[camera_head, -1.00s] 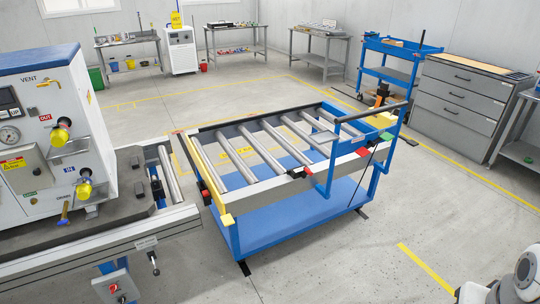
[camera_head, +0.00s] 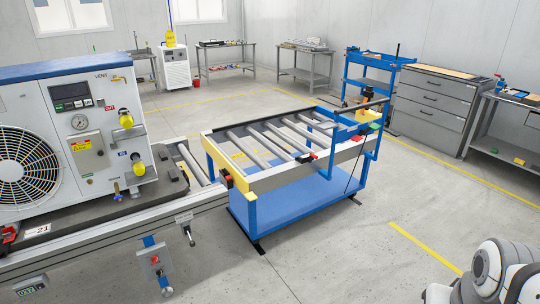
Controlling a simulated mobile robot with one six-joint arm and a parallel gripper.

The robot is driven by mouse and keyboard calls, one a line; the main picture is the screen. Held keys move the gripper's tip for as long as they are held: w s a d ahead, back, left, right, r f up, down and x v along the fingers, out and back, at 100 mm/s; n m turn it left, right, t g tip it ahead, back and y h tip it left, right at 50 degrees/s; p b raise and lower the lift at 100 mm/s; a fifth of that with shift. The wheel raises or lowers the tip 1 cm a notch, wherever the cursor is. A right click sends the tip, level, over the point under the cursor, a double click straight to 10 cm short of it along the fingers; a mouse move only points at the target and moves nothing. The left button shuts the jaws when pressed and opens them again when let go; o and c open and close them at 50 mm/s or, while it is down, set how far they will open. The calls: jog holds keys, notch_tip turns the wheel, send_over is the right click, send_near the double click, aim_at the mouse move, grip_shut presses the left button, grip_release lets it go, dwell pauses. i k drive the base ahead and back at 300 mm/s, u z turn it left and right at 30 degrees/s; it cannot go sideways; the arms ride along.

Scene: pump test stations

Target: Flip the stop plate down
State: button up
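A yellow plate (camera_head: 229,172) runs across the left end of the blue roller cart (camera_head: 300,212), facing the pump station's roller end. It looks like the stop plate and seems to stand along the cart's edge, but its exact tilt is hard to tell. A black and red fitting (camera_head: 226,179) sits by it. The cart's rollers (camera_head: 262,144) carry no unit. My gripper is not in view; only a white and grey part of my arm shows at the lower right, well away from the plate.
The station (camera_head: 100,240) at left holds a white pump unit (camera_head: 70,125) with a fan. A blue push handle (camera_head: 372,130) rises at the cart's right end. Open floor (camera_head: 350,255) lies in front and to the right. Drawers (camera_head: 432,105) and benches line the back wall.

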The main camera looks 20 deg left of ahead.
aim_at(240, 181)
jog(key=u, duration=1.35)
jog(key=i, duration=0.95)
jog(key=k, duration=0.65)
jog(key=z, duration=0.35)
jog(key=i, duration=1.6)
jog(key=u, duration=0.25)
